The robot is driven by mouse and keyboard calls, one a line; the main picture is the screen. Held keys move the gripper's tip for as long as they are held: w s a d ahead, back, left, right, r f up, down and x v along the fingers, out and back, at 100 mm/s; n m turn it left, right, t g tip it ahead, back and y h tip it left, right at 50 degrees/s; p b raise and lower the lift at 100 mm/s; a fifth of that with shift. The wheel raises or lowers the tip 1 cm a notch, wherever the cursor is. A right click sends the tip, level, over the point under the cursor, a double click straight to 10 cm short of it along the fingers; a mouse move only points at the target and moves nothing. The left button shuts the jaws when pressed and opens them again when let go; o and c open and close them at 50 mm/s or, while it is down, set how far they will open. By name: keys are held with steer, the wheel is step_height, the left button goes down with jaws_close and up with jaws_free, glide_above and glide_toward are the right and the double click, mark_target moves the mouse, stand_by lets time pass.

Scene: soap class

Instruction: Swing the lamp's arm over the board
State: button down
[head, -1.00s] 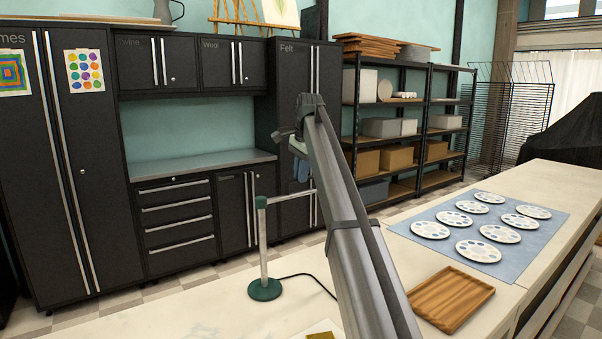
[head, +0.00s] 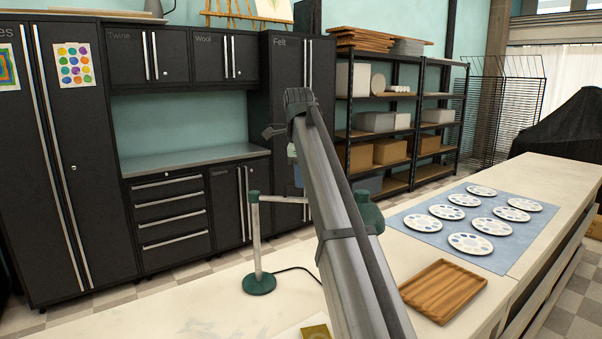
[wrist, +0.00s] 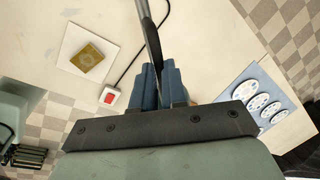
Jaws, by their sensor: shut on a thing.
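The lamp has a round green base (head: 259,284), a pale upright post (head: 257,240) and a thin arm (head: 280,198) running right from its top joint. My own arm hides the middle of it. A green lamp head (head: 370,217) shows just right of my arm. In the wrist view, my gripper (wrist: 158,70) has its blue fingers shut on the lamp's arm (wrist: 150,35), a dark bar between them. The board, a white square (wrist: 72,38) with a gold piece (wrist: 87,58) on it, lies left of the fingers. Its edge also shows in the head view (head: 290,335).
A black cord (wrist: 130,66) runs to a red switch (wrist: 110,97) on the table. A wooden tray (head: 443,291) and a blue mat (head: 412,222) with several white palettes lie to the right. Cabinets and shelves stand behind.

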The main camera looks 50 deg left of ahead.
steer(key=s+d+m+h, duration=0.1)
steer(key=s+d+m, duration=0.2)
steer(key=s+m, duration=0.6)
steer(key=shift+s+d+t+h, duration=0.3)
steer(key=shift+s+d, duration=0.05)
steer(key=shift+s, duration=0.15)
steer(key=c, duration=1.2)
jaws_free()
steer(key=shift+s, duration=0.1)
steer(key=shift+o, duration=0.2)
